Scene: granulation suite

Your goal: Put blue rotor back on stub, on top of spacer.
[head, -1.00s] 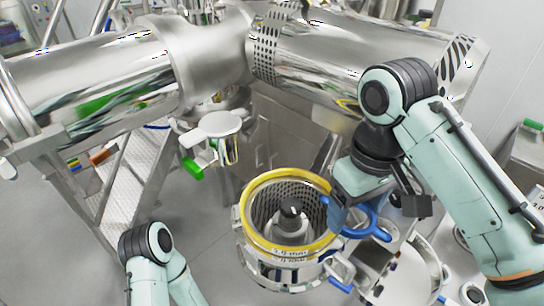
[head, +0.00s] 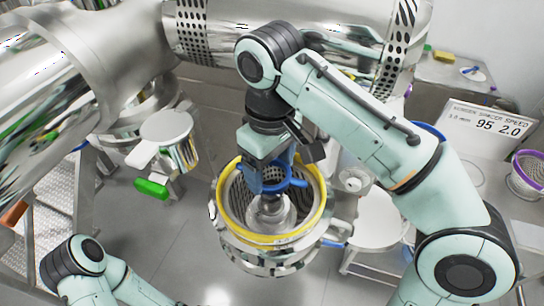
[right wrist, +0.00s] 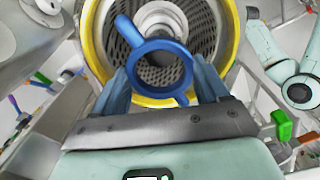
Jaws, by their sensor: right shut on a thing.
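The blue rotor (head: 298,182), a ring with arms, is in my right gripper (head: 266,174). In the right wrist view the rotor ring (right wrist: 160,44) lies between the fingers of the right gripper (right wrist: 163,80). The rotor is held over the yellow-rimmed perforated basket (head: 322,212). Below it, inside the basket, the grey stub (head: 268,206) stands upright, its top partly covered by the rotor and gripper. A gap seems to separate rotor and stub, but its size is unclear. I cannot make out the spacer separately. My left gripper is out of view; only the left arm shows at lower left.
The basket's yellow rim (right wrist: 85,50) surrounds the rotor closely in the right wrist view. Large steel ducts cross above. A panel (head: 490,128) reading "95 2.0" and a purple-rimmed basket (head: 528,178) are at right.

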